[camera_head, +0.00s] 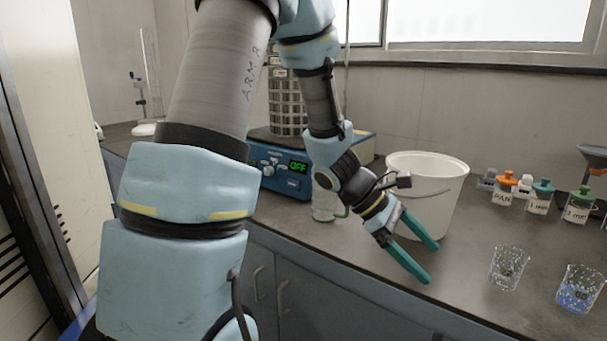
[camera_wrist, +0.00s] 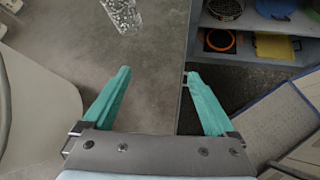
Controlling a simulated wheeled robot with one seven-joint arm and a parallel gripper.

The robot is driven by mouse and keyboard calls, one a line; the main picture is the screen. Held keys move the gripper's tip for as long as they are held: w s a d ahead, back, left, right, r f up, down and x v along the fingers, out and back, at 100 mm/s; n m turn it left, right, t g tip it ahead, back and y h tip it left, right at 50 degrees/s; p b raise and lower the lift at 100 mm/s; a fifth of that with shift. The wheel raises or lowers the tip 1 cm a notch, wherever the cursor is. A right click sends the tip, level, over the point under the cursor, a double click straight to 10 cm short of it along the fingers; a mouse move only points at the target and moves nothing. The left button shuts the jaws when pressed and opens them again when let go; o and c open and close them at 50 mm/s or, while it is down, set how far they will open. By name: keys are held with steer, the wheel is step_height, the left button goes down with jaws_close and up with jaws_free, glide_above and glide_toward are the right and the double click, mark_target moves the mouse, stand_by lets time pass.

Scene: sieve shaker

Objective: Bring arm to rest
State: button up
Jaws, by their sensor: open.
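My arm reaches across the head view from the upper left, bent down over the bench. My gripper (camera_head: 424,262) has two teal fingers spread apart with nothing between them. It hangs above the front edge of the grey bench, in front of the white bucket (camera_head: 432,200). In the wrist view my gripper (camera_wrist: 158,75) is also open and empty, with the bench edge running between its fingers. The sieve shaker (camera_head: 283,172) stands behind my arm, with a blue base, a display reading OFF and a stack of sieves (camera_head: 287,103). My arm hides part of it.
A glass beaker with clear bits (camera_head: 508,267) and one with blue bits (camera_head: 580,289) stand on the right of the bench. Labelled bottles (camera_head: 541,196) stand behind them. The wrist view shows an open shelf (camera_wrist: 262,45) below the bench. Bare bench lies between bucket and beakers.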

steer(key=w+a+r+m+t+y+p, duration=0.1)
steer(key=a+r+m+t+y+p, duration=0.1)
steer(key=a, duration=0.8)
steer(key=w+a+r+m+t+y+p, duration=0.1)
steer(key=a+m+y, duration=0.3)
steer(key=a, duration=0.6)
steer(key=w+a+r+m+t+y+p, duration=0.2)
steer(key=a+r+m+y+p, duration=0.1)
steer(key=a, duration=0.7)
steer(key=shift+r+m+t, duration=0.3)
steer(key=shift+r+m, duration=0.15)
steer(key=shift+m, duration=0.65)
